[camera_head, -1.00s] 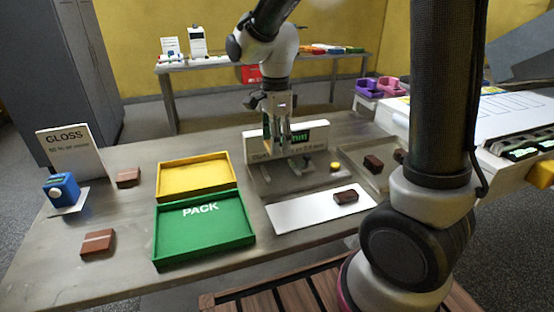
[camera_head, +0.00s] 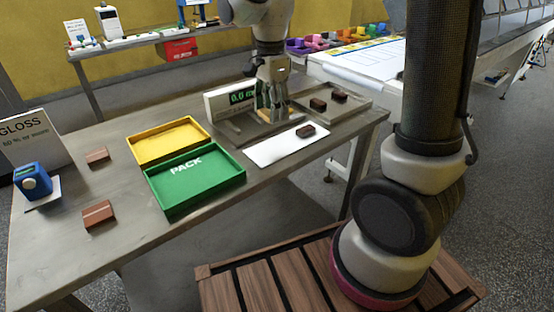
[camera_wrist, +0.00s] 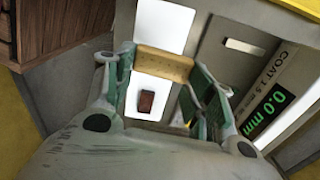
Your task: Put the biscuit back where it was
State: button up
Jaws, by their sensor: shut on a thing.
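My gripper (camera_head: 270,112) is low over the coating gauge on the table. In the wrist view my gripper (camera_wrist: 165,80) is shut on a tan, dotted, rectangular biscuit (camera_wrist: 164,65), which spans between the two green-lined fingers. The gauge has an upright panel (camera_head: 221,106) and a display reading 0.0 mm (camera_wrist: 282,101).
Two dark biscuits lie in a shallow tray (camera_head: 357,113) right of my gripper. A yellow tray (camera_head: 135,158) and a green PACK tray (camera_head: 237,176) stand left. Brown pieces (camera_head: 98,215) and a blue device (camera_head: 33,180) are further left. The table's front is clear.

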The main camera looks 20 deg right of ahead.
aim_at(273, 149)
jog(key=shift+s, duration=0.25)
jog(key=shift+f+n, duration=0.15)
jog(key=shift+n, duration=0.15)
notch_tip(273, 149, down, 10)
jog(key=shift+r, duration=0.1)
jog(key=o, duration=0.8)
jog(key=shift+w, duration=0.1)
